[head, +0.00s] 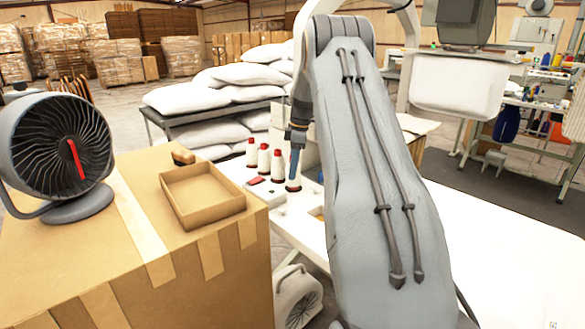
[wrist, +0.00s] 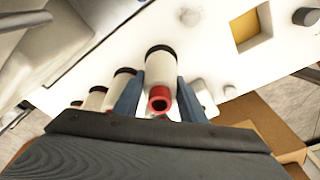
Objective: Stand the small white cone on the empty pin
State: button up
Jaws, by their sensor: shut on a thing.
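The small white cone (wrist: 160,65), with a red tip and dark base rim, is between the two blue fingers of my gripper (wrist: 160,103) in the wrist view. My gripper is shut on it, with the red tip towards the wrist camera. In the head view my gripper (head: 295,163) points down at the right end of the row, around this cone (head: 293,185), which looks about upright. Whether its base touches the table is unclear. I cannot make out the empty pin for certain; small pale knobs (wrist: 190,17) show beside the cone.
More red-topped white cones (head: 264,158) stand in a row to the left on the white table (head: 480,250). A small red object (head: 255,181) lies near them. A cardboard box (head: 150,250) with an open tray (head: 203,194) and a fan (head: 60,150) stands at left.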

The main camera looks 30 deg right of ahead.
jog(key=o, duration=1.2)
jog(key=shift+r+p, duration=2.25)
jog(key=shift+r, duration=2.75)
